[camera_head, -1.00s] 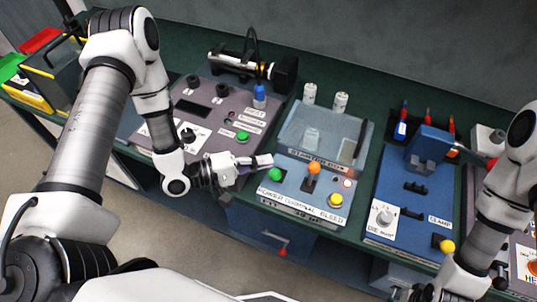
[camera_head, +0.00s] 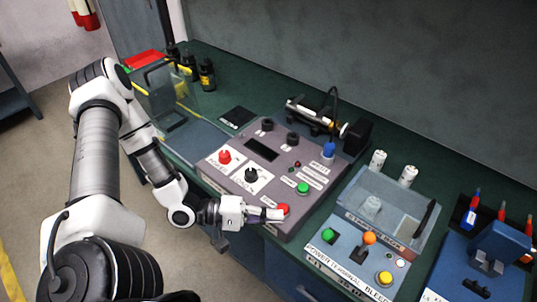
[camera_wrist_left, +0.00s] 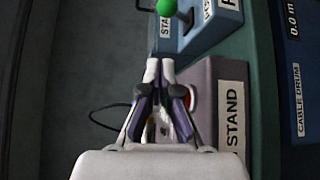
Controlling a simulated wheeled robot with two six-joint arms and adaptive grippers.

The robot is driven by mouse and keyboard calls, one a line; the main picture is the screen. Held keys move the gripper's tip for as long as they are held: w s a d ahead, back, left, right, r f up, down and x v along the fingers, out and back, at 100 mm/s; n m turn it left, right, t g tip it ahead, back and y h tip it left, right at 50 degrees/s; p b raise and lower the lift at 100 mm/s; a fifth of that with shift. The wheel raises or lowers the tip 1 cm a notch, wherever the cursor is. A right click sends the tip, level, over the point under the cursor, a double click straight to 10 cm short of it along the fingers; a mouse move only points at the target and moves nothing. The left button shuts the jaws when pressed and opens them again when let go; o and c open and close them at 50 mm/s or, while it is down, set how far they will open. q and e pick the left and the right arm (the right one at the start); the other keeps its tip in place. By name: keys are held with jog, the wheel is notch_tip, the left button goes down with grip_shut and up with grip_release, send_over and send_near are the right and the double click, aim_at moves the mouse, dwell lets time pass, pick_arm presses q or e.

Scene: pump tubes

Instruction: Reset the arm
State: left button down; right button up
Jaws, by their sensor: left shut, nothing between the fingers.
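My left arm comes in from the left in the head view. Its gripper (camera_head: 274,214) is shut and empty, with its tips at the front right corner of the grey control panel (camera_head: 232,180), right beside a red button (camera_head: 284,209). I cannot tell whether they touch it. In the left wrist view the fingers (camera_wrist_left: 160,68) come together at the tips, and a bit of red rim (camera_wrist_left: 188,100) shows behind the right finger. My right gripper is out of view.
The blue bleed panel (camera_head: 330,265), with green, orange and yellow knobs, stands just right of the gripper. A clear tray (camera_head: 385,180) and two white cylinders (camera_head: 377,160) are behind it. Dark bottles (camera_head: 206,74) stand at the back left. Open floor lies in front of the bench.

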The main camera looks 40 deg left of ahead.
pick_arm(q)
jog(key=shift+s+a, duration=0.4)
dwell(0.3)
jog(key=s+d+f+m+g+y, duration=0.5)
jog(key=d+f+g, duration=0.4)
jog(key=f, duration=0.4)
jog(key=s+a+f+m+g+y, duration=0.1)
jog(key=s+a+f+m+y, duration=0.2)
jog(key=s+a+y, duration=0.3)
jog(key=shift+s+a+f+m+y, duration=0.2)
jog(key=shift+a+f+m+y, duration=0.2)
jog(key=shift+a+y, duration=0.55)
jog(key=shift+d, duration=0.2)
